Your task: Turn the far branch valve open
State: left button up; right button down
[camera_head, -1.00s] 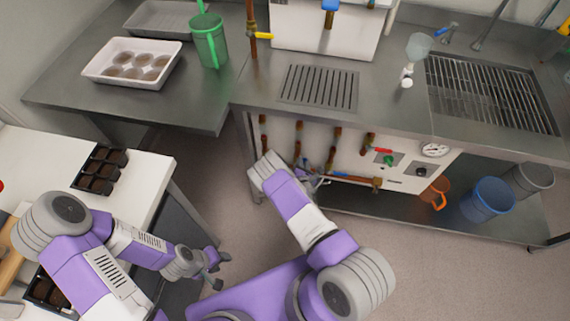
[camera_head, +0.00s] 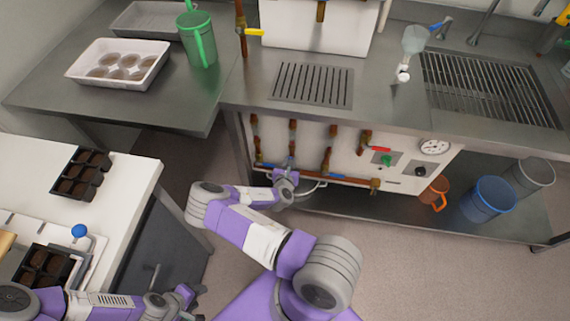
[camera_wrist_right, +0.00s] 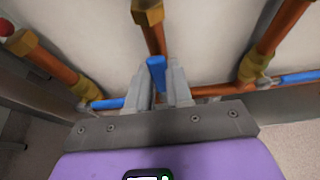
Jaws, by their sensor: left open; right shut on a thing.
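In the right wrist view, a blue valve lever (camera_wrist_right: 157,75) stands between the fingers of my right gripper (camera_wrist_right: 163,88), which is shut on it. The lever points roughly along the copper branch pipe (camera_wrist_right: 153,38) behind it. Other blue levers, left (camera_wrist_right: 107,104) and right (camera_wrist_right: 300,77), lie across their branches. In the head view my right gripper (camera_head: 291,166) is at the lower pipework under the steel counter; my arm partly hides this area. My left gripper (camera_head: 197,298) is open and empty, low at the left, beside the white bench.
A lower horizontal pipe (camera_head: 345,181) runs along the white panel. A red-handled valve (camera_head: 379,149) and a gauge (camera_head: 434,147) are to the right. Orange (camera_head: 436,190) and blue (camera_head: 489,198) buckets stand on the lower shelf. The left bench (camera_head: 125,185) holds plant trays.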

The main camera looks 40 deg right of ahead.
jog(key=shift+f, duration=0.1)
jog(key=c, duration=1)
grip_release()
jog(key=p+v, duration=0.2)
jog(key=v, duration=0.5)
jog(key=shift+s+a, duration=0.15)
jog(key=shift+a, duration=0.15)
